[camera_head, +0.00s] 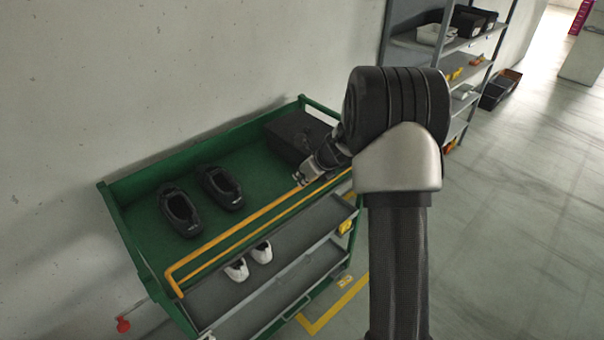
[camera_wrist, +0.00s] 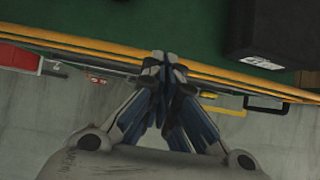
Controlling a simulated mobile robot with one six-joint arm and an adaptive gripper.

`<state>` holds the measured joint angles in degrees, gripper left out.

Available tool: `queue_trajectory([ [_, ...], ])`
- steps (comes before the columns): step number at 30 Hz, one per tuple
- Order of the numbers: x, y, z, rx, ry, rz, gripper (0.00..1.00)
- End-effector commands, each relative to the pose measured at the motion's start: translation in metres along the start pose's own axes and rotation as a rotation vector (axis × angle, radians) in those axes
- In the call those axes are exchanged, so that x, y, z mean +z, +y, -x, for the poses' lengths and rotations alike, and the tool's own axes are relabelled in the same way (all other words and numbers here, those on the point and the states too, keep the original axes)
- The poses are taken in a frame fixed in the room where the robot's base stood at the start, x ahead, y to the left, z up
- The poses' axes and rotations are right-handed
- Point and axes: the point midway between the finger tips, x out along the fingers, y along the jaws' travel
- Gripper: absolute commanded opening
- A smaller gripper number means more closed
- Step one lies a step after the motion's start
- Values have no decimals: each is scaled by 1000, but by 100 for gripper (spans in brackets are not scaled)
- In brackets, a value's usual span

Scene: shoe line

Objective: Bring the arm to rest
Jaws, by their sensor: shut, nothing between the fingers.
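My gripper (camera_head: 299,179) hangs over the front right part of the green cart (camera_head: 150,174), near its yellow rail (camera_head: 236,232). In the wrist view my gripper (camera_wrist: 160,58) is shut and empty, its fingertips together in front of the yellow rail (camera_wrist: 90,45). My arm stands bent at the right of the head view and hides part of the floor and the cart's right end.
Two black shoes (camera_head: 180,209) (camera_head: 220,187) stand on the cart's green top. A black box (camera_head: 292,137) is at its far right, also in the wrist view (camera_wrist: 272,32). White shoes (camera_head: 262,252) sit on a lower shelf. A grey rack (camera_head: 465,42) stands behind; open floor lies right.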

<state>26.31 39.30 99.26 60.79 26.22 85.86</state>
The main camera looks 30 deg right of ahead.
Motion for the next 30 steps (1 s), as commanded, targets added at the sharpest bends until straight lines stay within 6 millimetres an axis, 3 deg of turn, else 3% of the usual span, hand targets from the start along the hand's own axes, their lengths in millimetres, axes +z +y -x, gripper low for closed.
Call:
queue_trajectory([
  [10, 7, 8, 8, 6, -2, 48, 0],
  [14, 9, 42, 19, 35, -7, 282, 0],
  [17, 2, 86, 35, 69, -9, 583, 0],
  [23, -46, 174, 70, 134, 0, 1236, 0],
  [26, -85, 209, 84, 162, 11, 1554, 0],
  [30, -152, 247, 97, 198, 40, 1989, 0],
])
